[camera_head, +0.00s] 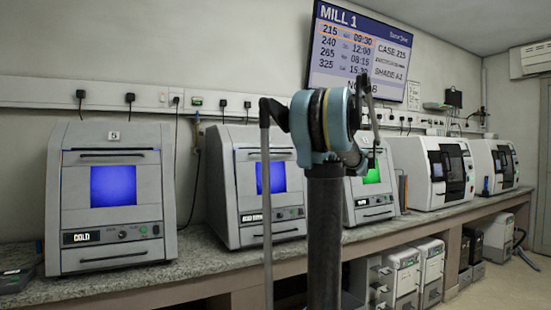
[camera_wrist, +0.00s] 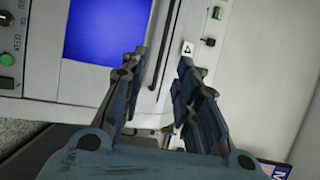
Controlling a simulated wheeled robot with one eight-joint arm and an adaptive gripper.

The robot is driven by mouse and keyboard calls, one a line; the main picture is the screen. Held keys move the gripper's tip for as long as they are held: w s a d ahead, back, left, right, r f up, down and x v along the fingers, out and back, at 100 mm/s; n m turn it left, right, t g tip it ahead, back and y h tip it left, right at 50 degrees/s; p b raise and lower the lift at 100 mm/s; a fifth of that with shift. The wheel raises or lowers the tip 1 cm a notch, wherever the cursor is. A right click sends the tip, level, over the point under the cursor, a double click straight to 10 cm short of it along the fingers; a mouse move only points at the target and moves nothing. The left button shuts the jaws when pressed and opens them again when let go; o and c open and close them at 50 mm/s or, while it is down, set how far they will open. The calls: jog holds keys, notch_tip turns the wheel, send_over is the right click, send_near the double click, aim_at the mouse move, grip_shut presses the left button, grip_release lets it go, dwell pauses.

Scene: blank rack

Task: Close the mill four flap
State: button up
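Mill four is the white machine (camera_head: 240,180) left of my arm in the head view, with a blue screen (camera_head: 270,178). In the wrist view its front panel (camera_wrist: 108,85) is close and turned on its side, with the blue screen (camera_wrist: 93,30) and a small label reading 4 (camera_wrist: 188,48). A long thin handle (camera_wrist: 164,45) runs along the flap. My gripper (camera_wrist: 163,65) is open, its two fingers on either side of the handle's line. Contact cannot be told. My arm partly covers the mill in the head view. How far the flap stands open is unclear.
A similar mill labelled 5 (camera_head: 62,200) stands at the left. A green-screened mill (camera_head: 385,190) and two white machines (camera_head: 420,170) (camera_head: 485,160) stand to the right along the speckled counter (camera_head: 205,262). A wall display (camera_head: 360,50) hangs above.

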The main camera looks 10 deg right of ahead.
send_near(275, 153)
jog(key=x, duration=0.9)
jog(key=shift+a+f, duration=0.1)
jog(key=shift+a, duration=0.05)
jog(key=shift+c, duration=0.6)
grip_shut()
